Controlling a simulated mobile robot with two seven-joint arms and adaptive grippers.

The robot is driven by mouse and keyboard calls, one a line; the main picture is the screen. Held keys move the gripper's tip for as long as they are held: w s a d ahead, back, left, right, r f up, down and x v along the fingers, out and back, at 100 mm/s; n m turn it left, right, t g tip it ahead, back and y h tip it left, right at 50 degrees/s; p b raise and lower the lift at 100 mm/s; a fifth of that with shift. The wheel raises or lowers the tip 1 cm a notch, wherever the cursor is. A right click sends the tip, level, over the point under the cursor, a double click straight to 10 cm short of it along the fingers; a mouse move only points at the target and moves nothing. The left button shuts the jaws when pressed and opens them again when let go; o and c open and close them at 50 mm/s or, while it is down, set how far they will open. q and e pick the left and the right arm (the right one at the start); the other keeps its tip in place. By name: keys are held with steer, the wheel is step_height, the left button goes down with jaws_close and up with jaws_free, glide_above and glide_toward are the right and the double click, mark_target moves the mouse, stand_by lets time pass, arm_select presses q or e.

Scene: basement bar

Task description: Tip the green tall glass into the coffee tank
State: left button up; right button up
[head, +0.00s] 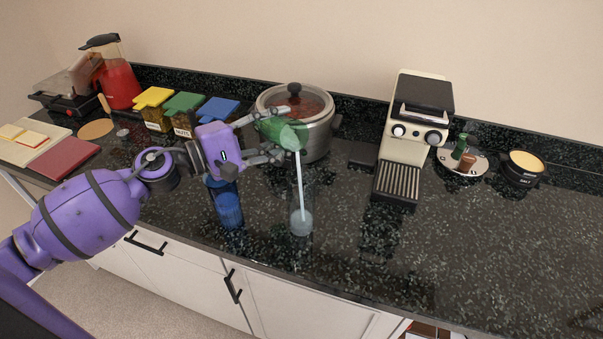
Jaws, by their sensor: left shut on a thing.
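My left gripper (268,140), on the purple arm from the left, is shut on the green tall glass (285,133). The glass is held above the counter, tilted almost onto its side, in front of the steel cooker. The coffee machine (405,135), cream with a dark top, stands to the right, well apart from the glass. I cannot make out its tank clearly. A thin white line (299,180) runs from just below the green glass down to a clear glass (301,222); I cannot tell whether it is a straw or liquid. My right gripper is not in view.
The steel cooker (320,140) with a glass lid stands behind the gripper. A blue glass (229,210) stands below the gripper. A plate (479,164) with small bottles and a dark bowl (520,172) are right of the machine. The counter's front right is clear.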

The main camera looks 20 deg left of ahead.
arm_select(q)
steer(key=shift+m, duration=0.3)
steer(key=shift+s+d, duration=0.1)
stand_by(0.5)
steer(key=shift+s+d+f+m+b, duration=0.1)
steer(key=shift+s+f+m+b, duration=0.05)
steer(key=shift+m+b, duration=0.25)
steer(key=shift+s+d+m, duration=0.1)
steer(key=shift+m, duration=0.2)
stand_by(0.6)
steer(key=shift+s+d+r+m+b, duration=0.15)
steer(key=shift+r+m+b, duration=0.2)
steer(key=shift+m, duration=0.45)
stand_by(0.7)
steer(key=shift+d+r+m, duration=0.1)
steer(key=shift+r+m, duration=0.2)
steer(key=shift+m, duration=0.1)
